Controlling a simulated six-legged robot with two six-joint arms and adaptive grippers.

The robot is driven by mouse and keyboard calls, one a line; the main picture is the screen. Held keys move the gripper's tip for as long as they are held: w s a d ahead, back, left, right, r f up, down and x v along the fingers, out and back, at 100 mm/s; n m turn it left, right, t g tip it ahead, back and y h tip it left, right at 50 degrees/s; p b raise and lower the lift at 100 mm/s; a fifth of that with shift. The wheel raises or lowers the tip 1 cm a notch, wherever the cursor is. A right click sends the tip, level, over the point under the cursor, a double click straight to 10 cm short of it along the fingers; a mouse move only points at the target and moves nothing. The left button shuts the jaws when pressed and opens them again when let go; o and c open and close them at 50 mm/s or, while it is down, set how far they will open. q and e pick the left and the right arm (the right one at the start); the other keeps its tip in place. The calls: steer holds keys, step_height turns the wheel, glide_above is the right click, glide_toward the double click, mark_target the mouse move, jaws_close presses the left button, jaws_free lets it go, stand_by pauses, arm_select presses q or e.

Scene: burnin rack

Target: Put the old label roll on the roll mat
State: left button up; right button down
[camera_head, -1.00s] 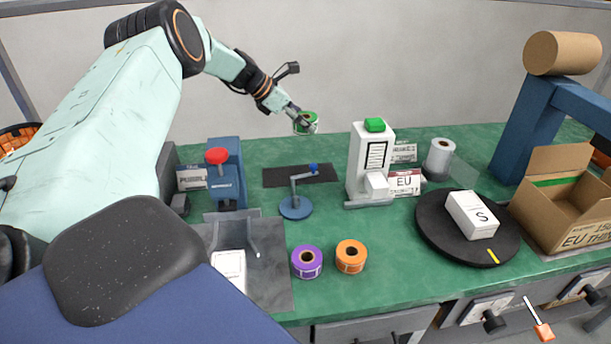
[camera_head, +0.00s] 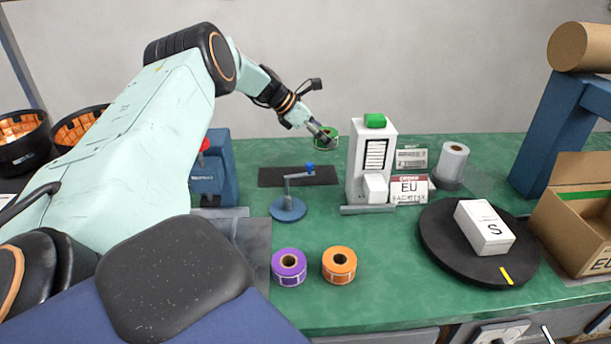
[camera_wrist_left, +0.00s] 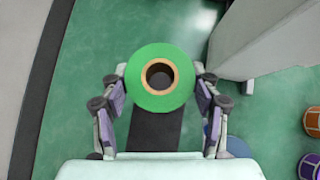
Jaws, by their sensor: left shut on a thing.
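My left gripper (camera_head: 326,136) is shut on a green label roll (camera_head: 327,144) and holds it up in the air over the back of the bench. In the left wrist view the roll (camera_wrist_left: 160,78) sits between the two fingers (camera_wrist_left: 160,85), its brown core facing the camera. The dark, flat roll mat (camera_head: 270,177) lies on the green bench behind the blue stand. In the left wrist view the mat (camera_wrist_left: 154,132) shows below the roll and is partly hidden by it. My right gripper is not in view.
The white label printer (camera_head: 357,160) stands close to the right of the mat. A small blue stand (camera_head: 288,209) is in front of it. Purple (camera_head: 288,275) and orange (camera_head: 339,276) rolls stand near the front. A black turntable (camera_head: 440,245) carries a white box (camera_head: 484,228).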

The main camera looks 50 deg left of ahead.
arm_select(q)
steer(key=f, duration=0.2)
steer(key=f+b, duration=0.1)
steer(key=f, duration=0.2)
steer(key=shift+s+f, duration=0.2)
steer(key=shift+f, duration=0.05)
steer(key=shift+w+f+b, duration=0.1)
steer(key=shift+f+b, duration=0.3)
steer(key=shift+f, duration=0.2)
steer(key=f, duration=0.2)
steer(key=b, duration=0.1)
steer(key=shift+s+f, duration=0.25)
steer(key=shift+f, duration=0.15)
steer(key=shift+w+f, duration=0.2)
steer(key=shift+w, duration=0.1)
steer(key=shift+s+f+b, duration=0.1)
steer(key=shift+s+b, duration=0.15)
steer(key=shift+b, duration=0.05)
steer(key=o, duration=0.9)
steer(key=shift+o, duration=0.6)
steer(key=shift+w+f, duration=0.15)
steer(key=shift+w, duration=0.05)
